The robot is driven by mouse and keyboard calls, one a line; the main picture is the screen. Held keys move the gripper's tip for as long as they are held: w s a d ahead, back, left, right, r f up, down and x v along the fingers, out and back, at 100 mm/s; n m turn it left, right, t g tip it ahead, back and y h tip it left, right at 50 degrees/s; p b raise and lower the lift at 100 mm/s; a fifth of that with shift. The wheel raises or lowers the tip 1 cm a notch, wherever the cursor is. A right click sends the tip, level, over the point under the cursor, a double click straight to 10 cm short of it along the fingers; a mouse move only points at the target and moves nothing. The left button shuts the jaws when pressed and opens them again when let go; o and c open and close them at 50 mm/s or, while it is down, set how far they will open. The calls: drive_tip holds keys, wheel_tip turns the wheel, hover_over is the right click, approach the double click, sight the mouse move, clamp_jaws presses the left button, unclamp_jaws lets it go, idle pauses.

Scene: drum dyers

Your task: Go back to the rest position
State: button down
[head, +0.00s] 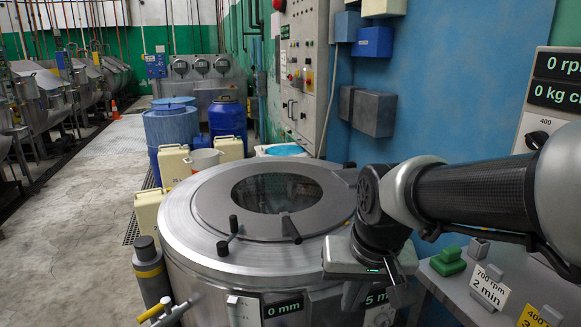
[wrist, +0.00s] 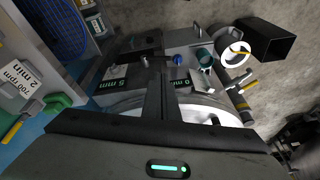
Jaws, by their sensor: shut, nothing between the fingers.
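My gripper (head: 355,295) hangs at the front right side of the round steel drum machine (head: 185,225), below the rim of its lid. In the wrist view the two dark fingers of my gripper (wrist: 154,65) are together and hold nothing. The drum's lid has a dark round window (head: 277,193) and looks closed. I cannot tell whether the fingers touch the drum.
A bench at right carries a green block (head: 447,262) and signs, one reading 700 rpm 2 min (head: 489,287). A blue wall with boxes (head: 374,113) stands behind my arm. Cream canisters (head: 173,165) and blue barrels (head: 227,118) stand behind the drum. The left floor (head: 80,230) is clear.

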drive_tip(key=s+d+r+t, duration=0.2)
drive_tip(key=s+d+r, duration=0.25)
drive_tip(key=s, duration=0.45)
wheel_tip(320, 180, up, 20)
drive_tip(key=a+p, duration=0.1)
drive_tip(key=p, duration=1.8)
drive_tip(key=shift+h+p, duration=0.3)
drive_tip(key=shift+d, duration=0.1)
